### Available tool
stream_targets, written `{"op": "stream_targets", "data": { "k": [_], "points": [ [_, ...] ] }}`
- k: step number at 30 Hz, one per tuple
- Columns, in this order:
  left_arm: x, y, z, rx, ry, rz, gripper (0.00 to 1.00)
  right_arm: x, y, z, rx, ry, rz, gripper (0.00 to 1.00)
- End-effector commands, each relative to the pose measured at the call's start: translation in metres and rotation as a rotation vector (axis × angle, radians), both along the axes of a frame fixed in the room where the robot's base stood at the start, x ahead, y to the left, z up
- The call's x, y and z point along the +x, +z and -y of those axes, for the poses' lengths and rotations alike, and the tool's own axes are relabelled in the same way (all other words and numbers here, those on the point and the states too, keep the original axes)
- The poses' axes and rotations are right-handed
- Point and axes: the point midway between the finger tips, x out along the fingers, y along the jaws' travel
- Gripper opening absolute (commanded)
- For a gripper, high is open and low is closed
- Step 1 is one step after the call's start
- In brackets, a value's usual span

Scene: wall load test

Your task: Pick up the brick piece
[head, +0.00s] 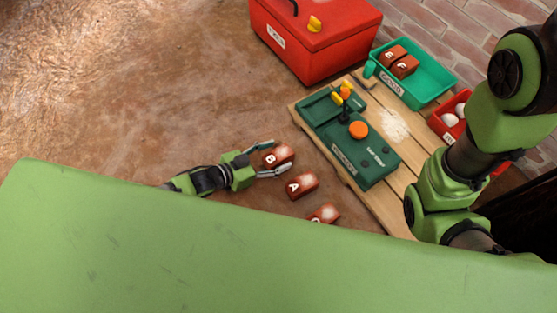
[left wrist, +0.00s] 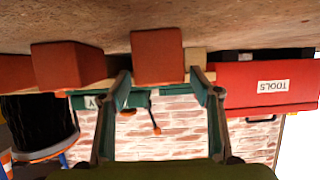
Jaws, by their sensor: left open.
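Several red-brown brick pieces with pale powdery tops lie in a row on the brown floor. Brick B (head: 278,156) is at the far end, brick A (head: 302,185) is nearer, and a third brick (head: 323,214) is partly hidden by a green surface. My left gripper (head: 280,159) is open, its fingers either side of brick B. In the left wrist view, which is upside down, brick B (left wrist: 157,57) shows between and beyond the fingertips of my left gripper (left wrist: 163,78); contact cannot be told. Another brick (left wrist: 67,66) sits left of it. My right gripper is out of view.
A wooden board (head: 310,138) holds a dark green device (head: 370,172) with an orange knob. A red toolbox (head: 315,40) stands behind. A teal bin (head: 430,73) holds bricks E and F (head: 404,66). A red bin (head: 441,126) holds pale items. Floor left of the bricks is clear.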

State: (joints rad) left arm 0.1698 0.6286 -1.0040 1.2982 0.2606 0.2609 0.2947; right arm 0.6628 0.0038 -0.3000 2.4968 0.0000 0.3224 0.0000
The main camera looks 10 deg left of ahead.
Motion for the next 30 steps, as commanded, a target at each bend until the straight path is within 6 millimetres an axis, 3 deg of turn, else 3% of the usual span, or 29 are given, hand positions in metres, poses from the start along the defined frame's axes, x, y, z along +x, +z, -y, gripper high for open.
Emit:
{"op": "stream_targets", "data": {
  "k": [4,12,14,19,30],
  "points": [
    [0.0097,-0.0067,0.009,-0.001,0.0,0.001,0.58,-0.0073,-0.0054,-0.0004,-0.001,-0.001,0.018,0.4],
    [0.0108,-0.0055,0.0102,0.0,0.0,0.0,0.58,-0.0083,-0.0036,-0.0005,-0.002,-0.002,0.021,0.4],
    [0.0107,-0.0056,0.0101,0.0,0.0,0.0,0.45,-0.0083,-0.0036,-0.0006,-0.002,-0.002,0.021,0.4],
    [0.0105,-0.0057,0.0101,0.0,0.0,0.0,0.01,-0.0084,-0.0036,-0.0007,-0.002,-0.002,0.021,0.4],
    [0.0115,0.0001,0.0108,-0.003,0.0,0.004,0.01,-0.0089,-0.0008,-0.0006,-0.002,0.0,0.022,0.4]
  ]
}}
